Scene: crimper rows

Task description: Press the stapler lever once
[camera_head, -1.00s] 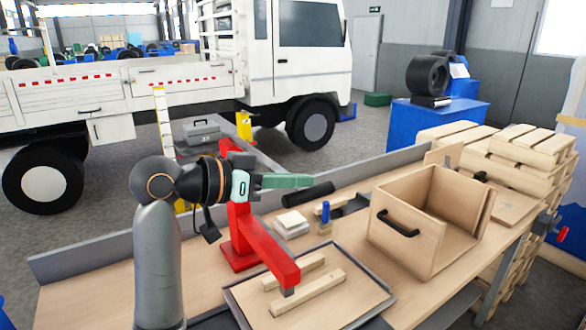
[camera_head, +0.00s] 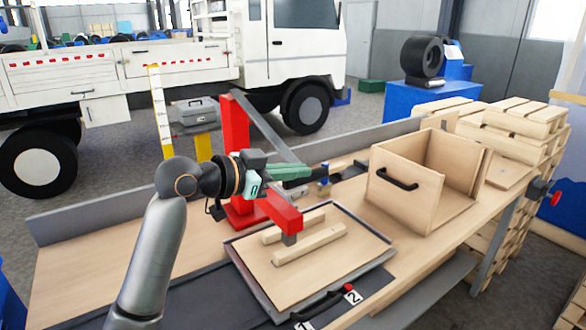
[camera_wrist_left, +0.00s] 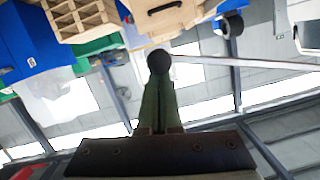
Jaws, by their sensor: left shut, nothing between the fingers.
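The red stapler stands on the workbench in the head view, with an upright red post (camera_head: 235,122) and a red arm (camera_head: 284,212) reaching over a tray. A grey lever bar (camera_head: 265,125) slopes from the post's top down to the right. My left gripper (camera_head: 308,174), green-fingered and shut with nothing between the fingers, is above the red arm near the lever's lower end. In the left wrist view a dark round knob (camera_wrist_left: 159,62) on a pale bar appears at the shut fingertips; contact cannot be told. My right gripper is not in view.
The dark-edged tray (camera_head: 352,278) holds two wooden bars (camera_head: 310,243) below the stapler arm. An open wooden box (camera_head: 405,215) with a black handle stands to the right. Stacked pallets (camera_head: 500,125) are behind it. The bench's left part (camera_head: 90,250) is clear.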

